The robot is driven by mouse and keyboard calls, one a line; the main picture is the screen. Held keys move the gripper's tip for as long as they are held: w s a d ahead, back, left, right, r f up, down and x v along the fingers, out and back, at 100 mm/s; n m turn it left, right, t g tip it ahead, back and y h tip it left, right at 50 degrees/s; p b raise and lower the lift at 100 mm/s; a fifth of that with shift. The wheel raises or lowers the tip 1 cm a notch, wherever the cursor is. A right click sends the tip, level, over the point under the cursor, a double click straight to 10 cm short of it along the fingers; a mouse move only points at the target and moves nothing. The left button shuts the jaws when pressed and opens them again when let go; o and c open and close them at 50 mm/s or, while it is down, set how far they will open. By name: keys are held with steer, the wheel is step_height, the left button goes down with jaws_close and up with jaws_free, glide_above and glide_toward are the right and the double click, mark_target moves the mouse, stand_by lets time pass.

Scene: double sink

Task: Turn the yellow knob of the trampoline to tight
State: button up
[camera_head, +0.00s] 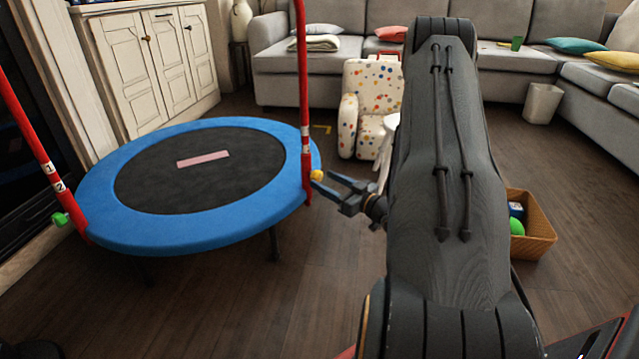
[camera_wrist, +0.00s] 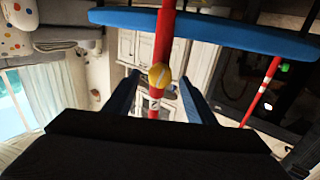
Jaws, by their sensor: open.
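The trampoline has a blue rim (camera_head: 200,233) and a black mat, and stands at the left in the head view. Its yellow knob (camera_head: 317,175) sits on the red post (camera_head: 305,90) at the rim's right side. My gripper (camera_head: 325,183) is open, with its fingertips close to the knob from the right. In the wrist view the yellow knob (camera_wrist: 160,76) shows between and ahead of the two blue fingers (camera_wrist: 158,95), in front of the red post. I cannot tell whether the fingers touch it. A white label with dark markings is on the post by the knob.
A green knob (camera_head: 60,219) is on the left red post. A spotted child's chair (camera_head: 368,95) and a white stool stand behind my gripper. A basket (camera_head: 535,235) with a green ball is right of my arm. Floor in front of the trampoline is clear.

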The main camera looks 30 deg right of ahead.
mark_target(320, 178)
steer(key=shift+b+x, duration=0.7)
steer(key=shift+x, duration=1.05)
steer(key=c, duration=1)
steer(key=shift+c, duration=0.2)
